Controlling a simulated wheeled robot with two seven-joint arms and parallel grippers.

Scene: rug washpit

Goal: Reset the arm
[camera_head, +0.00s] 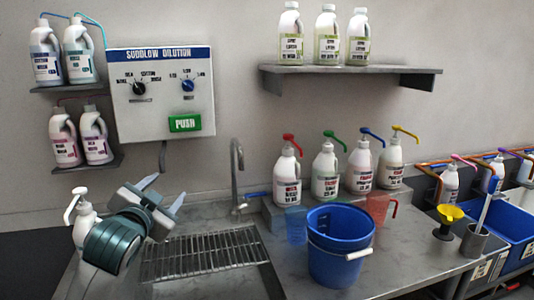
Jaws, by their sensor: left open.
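My left arm comes in at the lower left of the head view. Its gripper (163,193) is open and empty, with its two fingers pointing up and to the right. It is in front of the wall below the dilution panel (161,92), which has two black and blue knobs and a green PUSH button (185,123). The gripper appears apart from the panel. A white pump bottle (84,222) stands just left of the gripper, partly hidden by my arm. My right gripper is not in view.
A wire rack (205,254) lies over the sink, beside a faucet (236,175). A blue bucket (338,262) stands on the counter, with pump bottles (325,172) behind it. Shelves (350,74) with bottles hang on the wall. Blue bins (514,222) are at the right.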

